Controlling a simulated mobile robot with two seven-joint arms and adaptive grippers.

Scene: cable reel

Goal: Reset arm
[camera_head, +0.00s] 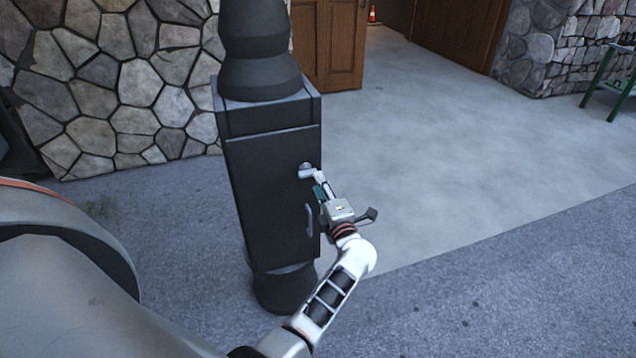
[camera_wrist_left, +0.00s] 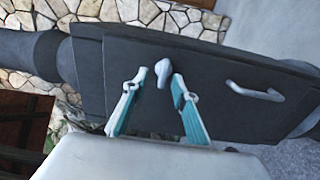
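My left gripper (camera_head: 317,180) is in front of a dark cabinet (camera_head: 262,200) that forms part of a black column. In the left wrist view, its two teal fingers (camera_wrist_left: 157,82) are spread apart with nothing clamped between them. A grey knob (camera_wrist_left: 162,70) on the cabinet door appears between the fingertips; I cannot tell whether they touch it. In the head view the knob (camera_head: 305,167) is at the door's upper right, partly beside the fingers. My right gripper is not in view.
A curved door handle (camera_head: 309,219) sits below the knob, close to my left gripper; it also shows in the left wrist view (camera_wrist_left: 255,92). A stone wall (camera_head: 125,85) stands behind the cabinet. Open concrete floor (camera_head: 450,150) lies to the right. A green-legged stand (camera_head: 606,85) is at far right.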

